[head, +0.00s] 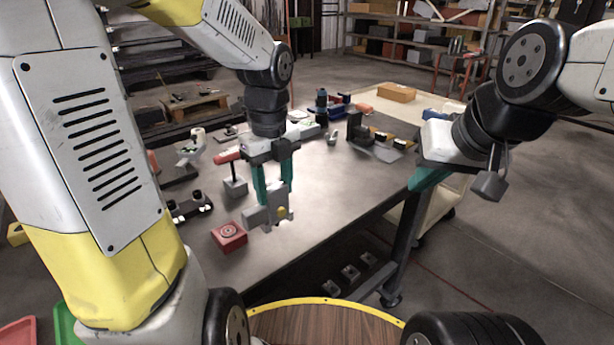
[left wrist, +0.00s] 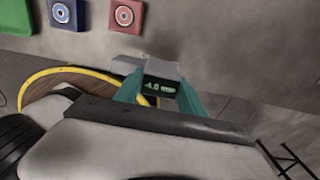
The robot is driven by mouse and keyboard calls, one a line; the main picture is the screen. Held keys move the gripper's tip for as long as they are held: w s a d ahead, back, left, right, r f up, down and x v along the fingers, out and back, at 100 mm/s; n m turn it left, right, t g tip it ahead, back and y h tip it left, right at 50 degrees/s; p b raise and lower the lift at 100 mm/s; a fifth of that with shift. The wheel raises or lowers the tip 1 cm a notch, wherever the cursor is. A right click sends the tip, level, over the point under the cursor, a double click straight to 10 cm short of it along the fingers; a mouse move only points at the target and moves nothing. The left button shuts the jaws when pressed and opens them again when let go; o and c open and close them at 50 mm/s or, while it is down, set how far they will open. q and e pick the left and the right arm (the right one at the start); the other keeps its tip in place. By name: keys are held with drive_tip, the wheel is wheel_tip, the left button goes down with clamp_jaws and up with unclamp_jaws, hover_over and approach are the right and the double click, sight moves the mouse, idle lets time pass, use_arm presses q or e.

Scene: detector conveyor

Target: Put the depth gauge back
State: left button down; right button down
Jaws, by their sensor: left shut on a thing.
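My left gripper (head: 273,200) points down over the front part of the metal table (head: 315,200). Its teal fingers are shut on the depth gauge (head: 257,219), a grey block with a yellow knob. In the left wrist view the gauge (left wrist: 160,86) sits between the fingers, and its small dark display shows green digits. I cannot tell whether its underside touches the table. My right gripper (head: 430,178) is at the table's right edge, with teal fingers seen side-on; its opening is unclear. Where the gauge belongs cannot be told from these frames.
A red block (head: 229,236) with a round target lies left of the gauge. The left wrist view also shows a blue block (left wrist: 67,14) and a green block (left wrist: 15,16). A stand with a red-tipped part (head: 234,186) and a black bracket (head: 361,130) are farther back. The middle right tabletop is clear.

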use_arm(q)
drive_tip(key=w+d+f, duration=0.1)
drive_tip(key=w+f, duration=0.1)
drive_tip(key=w, duration=0.4)
drive_tip(key=w+d+f, duration=0.1)
drive_tip(key=w+f, duration=0.1)
drive_tip(key=w, duration=0.5)
drive_tip(key=shift+w+f, duration=0.2)
drive_tip(key=shift+f, duration=0.2)
drive_tip(key=shift+f, duration=0.25)
drive_tip(key=shift+f, duration=0.35)
drive_tip(key=c, duration=0.7)
unclamp_jaws()
